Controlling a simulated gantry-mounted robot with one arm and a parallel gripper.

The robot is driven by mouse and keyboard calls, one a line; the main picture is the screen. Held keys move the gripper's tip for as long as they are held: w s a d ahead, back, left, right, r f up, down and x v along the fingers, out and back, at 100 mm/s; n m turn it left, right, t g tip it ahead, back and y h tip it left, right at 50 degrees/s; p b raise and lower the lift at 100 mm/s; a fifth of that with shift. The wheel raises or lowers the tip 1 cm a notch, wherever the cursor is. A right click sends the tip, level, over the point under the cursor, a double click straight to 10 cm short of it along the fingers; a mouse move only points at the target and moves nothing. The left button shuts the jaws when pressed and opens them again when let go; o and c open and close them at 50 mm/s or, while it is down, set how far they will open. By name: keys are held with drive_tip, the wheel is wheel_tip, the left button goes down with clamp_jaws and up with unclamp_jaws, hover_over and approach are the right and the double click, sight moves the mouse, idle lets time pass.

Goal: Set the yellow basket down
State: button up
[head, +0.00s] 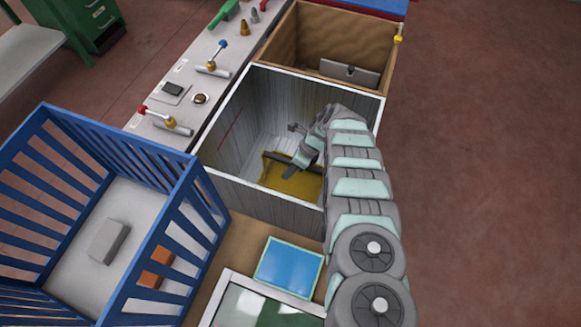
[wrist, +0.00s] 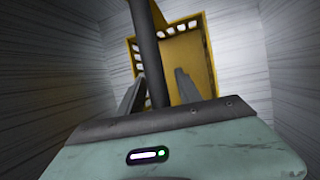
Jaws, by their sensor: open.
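The yellow basket (head: 290,177) is at the bottom of a deep white-walled bin (head: 234,150) in the head view. In the wrist view the yellow basket (wrist: 188,58) lies beyond my fingers, with slots along its rim. My gripper (head: 294,158) reaches down inside the bin, over the basket. In the wrist view my gripper (wrist: 158,88) has its two grey fingers apart, with a dark bar between them in the picture. Whether a finger touches the basket I cannot tell. My arm hides the right part of the bin.
A brown-walled bin (head: 300,38) with a grey piece inside adjoins at the back. A blue slatted crate (head: 180,190) stands at the left, holding a grey block (head: 109,241) and an orange block (head: 157,267). A blue panel (head: 288,267) lies in front. A control ledge (head: 205,75) with levers runs along the left.

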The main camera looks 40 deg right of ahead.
drive_tip(key=shift+r, duration=0.1)
drive_tip(key=p+v, duration=0.4)
drive_tip(key=v, duration=0.8)
